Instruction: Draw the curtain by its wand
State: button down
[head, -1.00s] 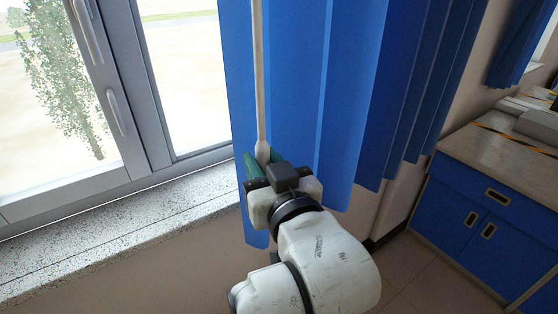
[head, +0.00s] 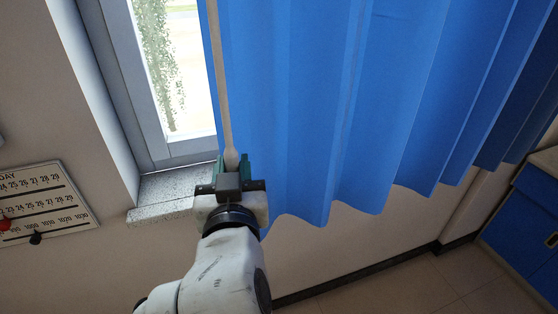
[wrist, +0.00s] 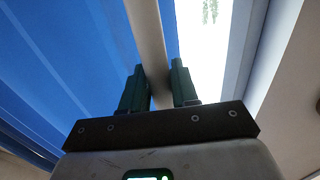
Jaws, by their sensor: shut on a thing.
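The blue curtain (head: 310,110) hangs in folds across most of the window, from the middle of the head view to the right. Its pale wand (head: 223,85) hangs at the curtain's left edge and tilts slightly. My gripper (head: 230,168) is shut on the wand's lower end, with its green fingers on either side. In the wrist view the wand (wrist: 147,35) runs up from between the fingers (wrist: 160,88), with the curtain (wrist: 60,65) to the left and bright window glass to the right. The wand's tip is hidden by my gripper.
A narrow strip of window (head: 178,75) stays uncovered at the left, inside a grey frame (head: 112,80). A speckled sill (head: 165,195) ends just left of my gripper. A blue cabinet (head: 525,230) stands at the far right.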

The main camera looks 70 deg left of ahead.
jog(key=s+a+b, duration=0.2)
jog(key=s+b, duration=0.2)
jog(key=s, duration=2.6)
jog(key=shift+a, duration=0.15)
jog(key=shift+s, duration=0.15)
jog(key=c, duration=1)
grip_release()
jog(key=shift+s, duration=0.1)
jog(key=b+v, duration=0.2)
jog(key=v, duration=0.8)
jog(key=shift+d, duration=0.35)
